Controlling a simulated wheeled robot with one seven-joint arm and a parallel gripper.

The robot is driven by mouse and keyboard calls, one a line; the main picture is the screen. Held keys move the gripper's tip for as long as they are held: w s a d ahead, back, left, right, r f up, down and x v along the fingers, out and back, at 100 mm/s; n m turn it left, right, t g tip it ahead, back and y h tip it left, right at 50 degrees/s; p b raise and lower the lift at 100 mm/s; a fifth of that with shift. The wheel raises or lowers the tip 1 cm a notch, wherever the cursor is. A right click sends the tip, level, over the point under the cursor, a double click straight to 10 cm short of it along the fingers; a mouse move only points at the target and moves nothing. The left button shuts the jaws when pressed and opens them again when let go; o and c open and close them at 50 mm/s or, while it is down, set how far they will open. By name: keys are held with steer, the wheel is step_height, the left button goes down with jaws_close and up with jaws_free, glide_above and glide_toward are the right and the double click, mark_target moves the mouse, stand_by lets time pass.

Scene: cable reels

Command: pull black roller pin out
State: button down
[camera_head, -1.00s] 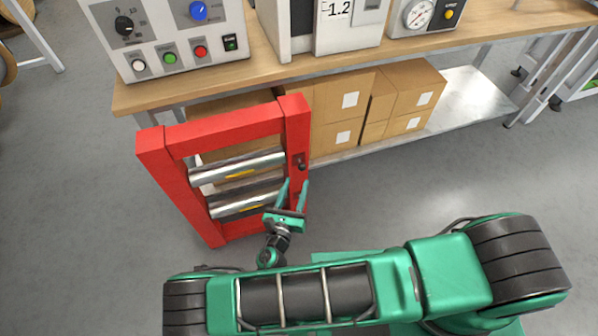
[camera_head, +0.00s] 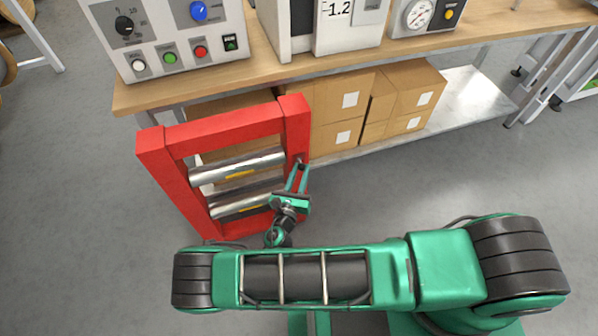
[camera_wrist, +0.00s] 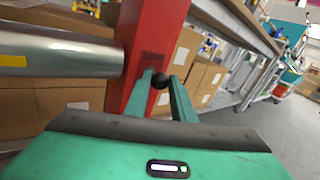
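The black roller pin (camera_wrist: 160,80) shows as a round dark knob on the right post of the red frame (camera_head: 218,125). In the wrist view it sits between the two fingertips of my gripper (camera_wrist: 161,78), with no clear gap on either side. The gripper also shows in the head view (camera_head: 298,166), at the right post. The fingers look closed in on the knob. In the head view the fingers mostly hide the pin. Its shaft is not visible.
Two metal rollers, an upper (camera_head: 237,166) and a lower (camera_head: 240,205), lie across the frame. Behind stands a wooden bench (camera_head: 275,66) with instruments on top and cardboard boxes (camera_head: 340,105) below. The grey floor to the right (camera_head: 400,180) is clear.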

steer(key=shift+s+d+f, duration=0.1)
steer(key=shift+s+d, duration=0.15)
steer(key=shift+s, duration=0.6)
steer(key=shift+s+d, duration=0.2)
steer(key=shift+s, duration=0.6)
steer(key=c, duration=1.5)
jaws_free()
steer(key=shift+s, duration=0.1)
steer(key=v, duration=1)
steer(key=shift+s+a, duration=0.1)
steer(key=shift+s, duration=0.2)
